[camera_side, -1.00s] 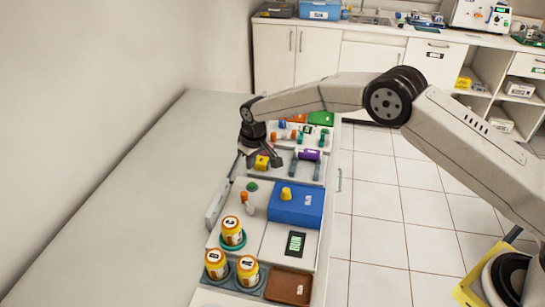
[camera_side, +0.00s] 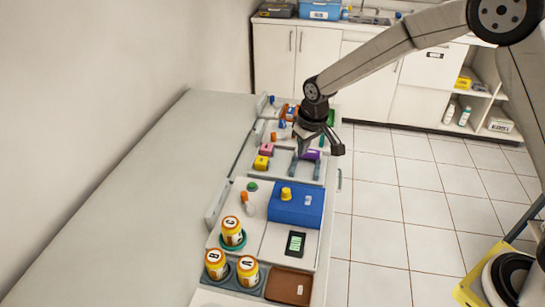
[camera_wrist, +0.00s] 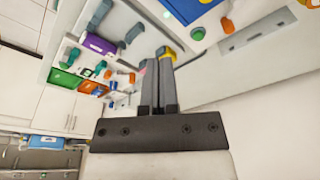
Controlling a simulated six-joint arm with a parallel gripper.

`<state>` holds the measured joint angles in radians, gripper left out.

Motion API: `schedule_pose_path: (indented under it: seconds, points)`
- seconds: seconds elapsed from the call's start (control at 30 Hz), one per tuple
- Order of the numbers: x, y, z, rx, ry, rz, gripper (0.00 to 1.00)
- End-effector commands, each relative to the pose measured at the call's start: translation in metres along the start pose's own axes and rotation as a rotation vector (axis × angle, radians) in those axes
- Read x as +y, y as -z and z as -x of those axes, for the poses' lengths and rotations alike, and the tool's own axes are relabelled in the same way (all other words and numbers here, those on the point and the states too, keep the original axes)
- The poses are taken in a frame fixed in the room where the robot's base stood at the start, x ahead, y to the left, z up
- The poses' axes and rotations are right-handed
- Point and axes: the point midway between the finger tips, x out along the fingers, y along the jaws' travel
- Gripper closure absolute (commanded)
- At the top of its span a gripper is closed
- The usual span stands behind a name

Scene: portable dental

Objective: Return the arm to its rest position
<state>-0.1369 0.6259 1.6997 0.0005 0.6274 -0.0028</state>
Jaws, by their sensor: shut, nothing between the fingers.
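My gripper (camera_side: 318,147) is above the far tray section, close to the purple piece (camera_side: 312,155) in the side view. In the wrist view its two fingers (camera_wrist: 158,92) are together with nothing between them. My arm reaches in from the upper right of the side view, over the worktop. A yellow block (camera_side: 261,162) and a pink block (camera_side: 266,149) sit on the tray to the left of the gripper. The purple piece also shows in the wrist view (camera_wrist: 99,44).
Three orange jars, one of them (camera_side: 232,231) on a green ring, stand at the near end. A blue box (camera_side: 296,203) and a brown tray (camera_side: 289,286) lie to their right. The worktop (camera_side: 130,190) on the left is bare.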

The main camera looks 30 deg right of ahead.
Motion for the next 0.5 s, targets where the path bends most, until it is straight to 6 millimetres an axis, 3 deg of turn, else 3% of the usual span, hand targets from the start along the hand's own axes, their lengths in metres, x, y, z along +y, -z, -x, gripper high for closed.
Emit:
schedule_pose_path:
  seconds: [0.5]
  points:
    - [0.032,-0.126,0.051,0.028,-0.017,-0.084,1.00]
